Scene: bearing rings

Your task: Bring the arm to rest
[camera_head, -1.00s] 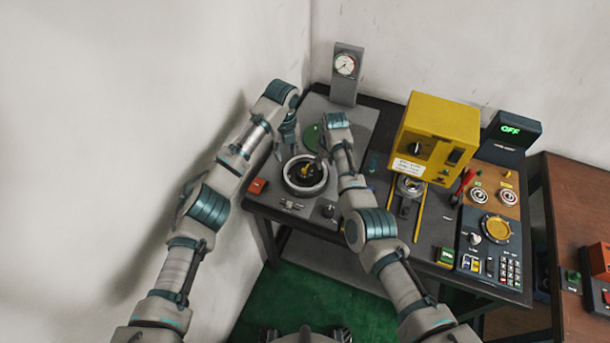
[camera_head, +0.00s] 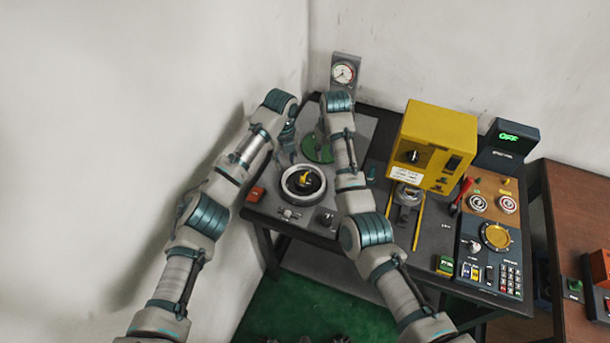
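My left arm comes in from the left, and its gripper (camera_head: 287,150) hangs over the left part of the bench, just behind and left of the round ring fixture. My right arm reaches over the bench, and its gripper (camera_head: 322,138) is mostly hidden behind its own wrist, near a green disc (camera_head: 318,151). The fingers of both grippers are too small or covered to read. The ring fixture (camera_head: 304,195) is a pale ring with a dark centre and a yellow part (camera_head: 305,181) in it. Both grippers appear apart from it.
A pressure gauge (camera_head: 344,73) stands at the back of the bench. A yellow machine (camera_head: 433,142), a keypad panel (camera_head: 490,250) and a display reading OFF (camera_head: 508,139) are to the right. A wall is close on the left.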

